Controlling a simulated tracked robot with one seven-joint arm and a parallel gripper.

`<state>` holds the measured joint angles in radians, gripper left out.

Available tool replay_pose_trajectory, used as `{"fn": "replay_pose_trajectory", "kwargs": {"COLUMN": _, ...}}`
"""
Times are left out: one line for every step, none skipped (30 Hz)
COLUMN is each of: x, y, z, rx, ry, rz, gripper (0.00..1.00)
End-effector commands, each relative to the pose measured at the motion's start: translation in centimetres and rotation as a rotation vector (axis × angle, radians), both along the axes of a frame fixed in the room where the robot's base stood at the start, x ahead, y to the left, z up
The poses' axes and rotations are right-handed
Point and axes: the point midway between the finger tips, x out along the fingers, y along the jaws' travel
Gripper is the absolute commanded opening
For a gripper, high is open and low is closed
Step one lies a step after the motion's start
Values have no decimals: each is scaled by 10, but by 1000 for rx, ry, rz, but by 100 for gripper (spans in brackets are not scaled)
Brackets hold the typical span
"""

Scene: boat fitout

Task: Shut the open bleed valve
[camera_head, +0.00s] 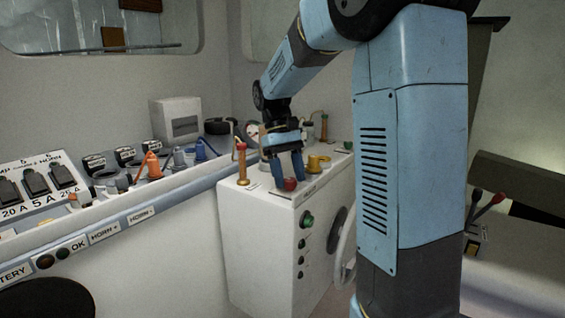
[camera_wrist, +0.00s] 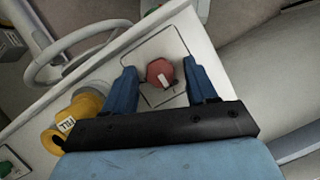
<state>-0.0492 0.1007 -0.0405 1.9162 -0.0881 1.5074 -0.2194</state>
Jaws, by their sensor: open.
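A red knob (camera_head: 290,184) with a pale mark on its top stands on the top face of a white cabinet (camera_head: 263,235), near its front edge. In the wrist view the red knob (camera_wrist: 160,73) sits on a light square plate (camera_wrist: 150,50). My gripper (camera_head: 289,172) points down over it, open. In the wrist view the blue fingers of my gripper (camera_wrist: 158,78) stand one on each side of the knob, with a gap on both sides. I cannot tell from its look alone whether this valve is open.
A yellow fitting (camera_head: 318,163), labelled FILL in the wrist view (camera_wrist: 78,115), stands close beside my gripper. A handwheel (camera_head: 343,258) is on the cabinet's side. A switch panel (camera_head: 38,185) lies at far left.

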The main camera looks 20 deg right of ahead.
Motion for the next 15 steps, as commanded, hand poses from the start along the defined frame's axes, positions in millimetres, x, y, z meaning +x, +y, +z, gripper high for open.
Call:
{"fn": "replay_pose_trajectory", "kwargs": {"x": 1, "y": 0, "z": 3, "rx": 0, "ry": -1, "rz": 0, "gripper": 57}}
{"fn": "replay_pose_trajectory", "kwargs": {"x": 2, "y": 1, "z": 6, "rx": 0, "ry": 0, "rz": 0, "gripper": 57}}
{"fn": "replay_pose_trajectory", "kwargs": {"x": 4, "y": 1, "z": 10, "rx": 0, "ry": -2, "rz": 0, "gripper": 57}}
{"fn": "replay_pose_trajectory", "kwargs": {"x": 6, "y": 2, "z": 14, "rx": 0, "ry": -3, "rz": 0, "gripper": 57}}
{"fn": "replay_pose_trajectory", "kwargs": {"x": 8, "y": 2, "z": 18, "rx": 0, "ry": -2, "rz": 0, "gripper": 57}}
{"fn": "replay_pose_trajectory", "kwargs": {"x": 10, "y": 3, "z": 25, "rx": 0, "ry": -3, "rz": 0, "gripper": 57}}
{"fn": "replay_pose_trajectory", "kwargs": {"x": 13, "y": 3, "z": 30, "rx": 0, "ry": -3, "rz": 0, "gripper": 57}}
{"fn": "replay_pose_trajectory", "kwargs": {"x": 15, "y": 4, "z": 35, "rx": 1, "ry": -3, "rz": 0, "gripper": 57}}
{"fn": "replay_pose_trajectory", "kwargs": {"x": 18, "y": 5, "z": 43, "rx": 0, "ry": -4, "rz": 0, "gripper": 57}}
{"fn": "replay_pose_trajectory", "kwargs": {"x": 20, "y": 5, "z": 49, "rx": 1, "ry": -3, "rz": 0, "gripper": 57}}
{"fn": "replay_pose_trajectory", "kwargs": {"x": 22, "y": 6, "z": 54, "rx": 0, "ry": -4, "rz": 0, "gripper": 57}}
{"fn": "replay_pose_trajectory", "kwargs": {"x": 26, "y": 7, "z": 61, "rx": 1, "ry": -3, "rz": 0, "gripper": 57}}
{"fn": "replay_pose_trajectory", "kwargs": {"x": 28, "y": 7, "z": 67, "rx": 1, "ry": -3, "rz": 0, "gripper": 57}}
{"fn": "replay_pose_trajectory", "kwargs": {"x": 30, "y": 8, "z": 72, "rx": 1, "ry": -3, "rz": 0, "gripper": 57}}
{"fn": "replay_pose_trajectory", "kwargs": {"x": 33, "y": 8, "z": 79, "rx": 0, "ry": -2, "rz": 0, "gripper": 57}}
